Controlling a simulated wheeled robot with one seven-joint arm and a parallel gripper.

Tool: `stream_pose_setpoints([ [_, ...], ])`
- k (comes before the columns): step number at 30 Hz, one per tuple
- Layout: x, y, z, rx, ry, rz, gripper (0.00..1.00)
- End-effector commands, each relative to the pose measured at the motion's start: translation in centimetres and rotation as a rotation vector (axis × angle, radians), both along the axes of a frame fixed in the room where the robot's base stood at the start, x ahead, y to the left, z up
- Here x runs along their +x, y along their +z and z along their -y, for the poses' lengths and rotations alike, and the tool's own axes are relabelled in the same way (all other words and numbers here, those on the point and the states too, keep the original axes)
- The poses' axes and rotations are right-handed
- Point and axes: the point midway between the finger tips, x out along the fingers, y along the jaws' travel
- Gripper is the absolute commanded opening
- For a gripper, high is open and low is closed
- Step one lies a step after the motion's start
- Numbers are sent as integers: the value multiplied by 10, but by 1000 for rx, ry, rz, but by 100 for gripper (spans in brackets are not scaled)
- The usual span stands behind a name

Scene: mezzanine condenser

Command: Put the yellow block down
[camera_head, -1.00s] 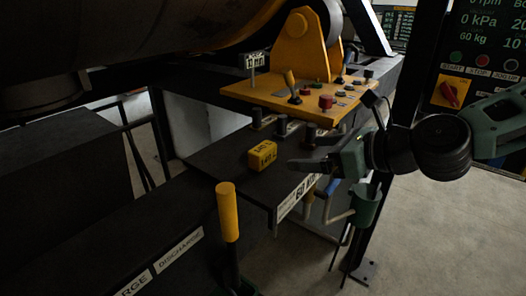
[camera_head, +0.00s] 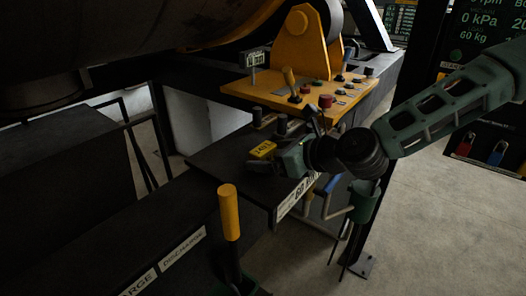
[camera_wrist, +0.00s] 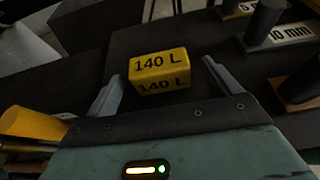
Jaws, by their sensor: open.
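The yellow block (camera_head: 262,150), marked "140 L", rests on the dark shelf (camera_head: 215,160) below the yellow control panel. It also shows in the wrist view (camera_wrist: 159,72), sitting flat on the dark surface. My gripper (camera_head: 264,158) is low over the shelf, at the block. In the wrist view my gripper (camera_wrist: 162,88) is open, with one finger to each side of the block and gaps between the fingers and the block. In the head view my gripper hides part of the block's lower side.
Dark upright pegs, one by a "10 mm" label (camera_wrist: 293,33), stand on the shelf right of the block. The yellow control panel (camera_head: 290,92) with a lever and knobs overhangs behind. A yellow-handled lever (camera_head: 229,212) rises in front. A green cup (camera_head: 363,200) hangs at the right.

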Motion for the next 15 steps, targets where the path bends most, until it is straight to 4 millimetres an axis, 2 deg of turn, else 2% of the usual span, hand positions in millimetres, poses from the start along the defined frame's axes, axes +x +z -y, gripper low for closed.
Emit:
stream_pose_setpoints([
  [6,13,-7,-18,1,0,-1,89],
  [15,15,-10,-20,0,-1,0,89],
])
